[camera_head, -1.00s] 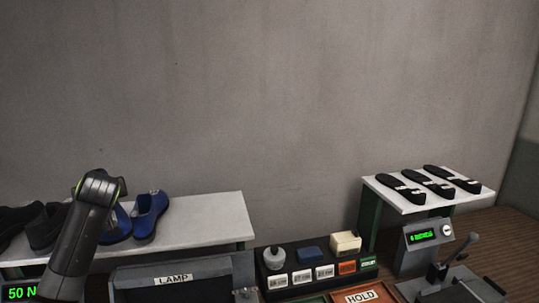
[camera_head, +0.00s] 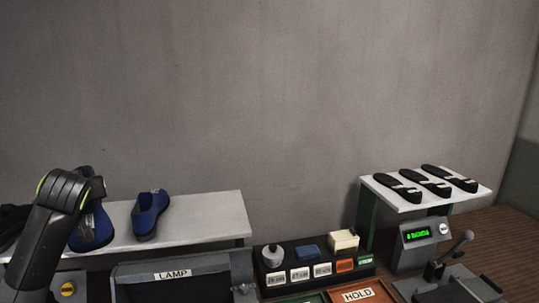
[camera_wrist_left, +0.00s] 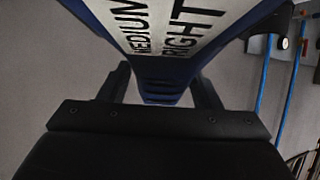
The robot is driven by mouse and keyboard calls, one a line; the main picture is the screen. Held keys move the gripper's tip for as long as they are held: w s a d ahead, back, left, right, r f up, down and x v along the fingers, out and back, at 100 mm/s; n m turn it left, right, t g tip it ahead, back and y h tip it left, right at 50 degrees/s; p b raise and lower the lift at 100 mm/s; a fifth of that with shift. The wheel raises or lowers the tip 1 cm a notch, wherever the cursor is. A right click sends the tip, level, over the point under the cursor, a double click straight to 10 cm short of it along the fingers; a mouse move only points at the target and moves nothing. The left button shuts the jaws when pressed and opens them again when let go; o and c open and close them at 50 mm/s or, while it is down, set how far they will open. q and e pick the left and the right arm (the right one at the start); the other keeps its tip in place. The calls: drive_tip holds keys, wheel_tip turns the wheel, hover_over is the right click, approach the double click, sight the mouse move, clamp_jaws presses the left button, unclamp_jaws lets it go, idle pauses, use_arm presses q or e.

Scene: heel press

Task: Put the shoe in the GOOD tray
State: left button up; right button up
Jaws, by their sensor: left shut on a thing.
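In the left wrist view my left gripper (camera_wrist_left: 162,88) is shut on a blue shoe (camera_wrist_left: 165,66). Its pale sole faces the camera and reads MEDIUM and RIGHT. In the head view this shoe (camera_head: 92,228) hangs at the left beside my left arm, with its marked sole partly showing. The arm hides the gripper's fingers there. Another blue shoe (camera_head: 150,211) sits on the white shelf (camera_head: 205,222). No tray labelled GOOD can be read. A green-edged tray (camera_head: 306,298) is cut off at the bottom edge. My right gripper is not in view.
The HOLD tray (camera_head: 362,292) is at the bottom centre-right. A grey LAMP box (camera_head: 175,283) stands in front of the shelf. A black rack (camera_head: 285,261) holds small items. A press with a lever (camera_head: 448,255) and a shelf of black soles (camera_head: 385,186) are at the right.

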use_arm(q)
drive_tip(key=s+d+m+t+h, duration=0.25)
drive_tip(key=s+d, duration=0.45)
drive_tip(key=s, duration=0.7)
drive_tip(key=w+d+f+m+h, duration=0.1)
drive_tip(key=d+f+m+h, duration=0.15)
drive_tip(key=d, duration=0.55)
drive_tip(key=d+f+m+h, duration=0.15)
drive_tip(key=d+f, duration=0.25)
drive_tip(key=d, duration=0.4)
wheel_tip(320, 180, down, 14)
drive_tip(key=b, duration=1.4)
drive_tip(key=shift+w+d+f, duration=0.15)
drive_tip(key=shift+d+f, duration=0.1)
drive_tip(key=shift+d, duration=0.1)
drive_tip(key=shift+g+h, duration=0.25)
